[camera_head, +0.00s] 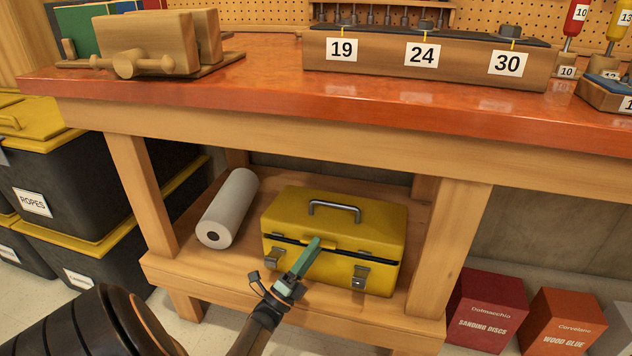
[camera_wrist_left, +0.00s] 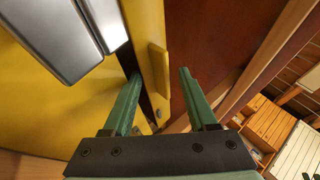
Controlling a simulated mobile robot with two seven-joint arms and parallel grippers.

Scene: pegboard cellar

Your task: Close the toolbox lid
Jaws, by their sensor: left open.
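The yellow toolbox (camera_head: 330,240) stands on the bench's lower shelf. Its lid (camera_head: 375,220), with a grey handle (camera_head: 335,210) on top, is lowered but stands slightly ajar, with a dark gap along the front. Two grey latches hang on the front, a left one (camera_head: 273,257) and a right one (camera_head: 360,277). My left gripper (camera_head: 315,244) is at the middle of the front edge. In the left wrist view its open green fingers (camera_wrist_left: 158,75) straddle the lid's edge and tab (camera_wrist_left: 158,68), one finger by the gap. Whether they touch is unclear. My right gripper is out of view.
The orange benchtop (camera_head: 230,92) overhangs the shelf (camera_head: 190,265). A wooden leg (camera_head: 450,245) stands close right of the toolbox. A paper roll (camera_head: 230,205) lies to its left. Black bins (camera_head: 90,170) stand at left, and boxes (camera_head: 487,305) on the floor at right.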

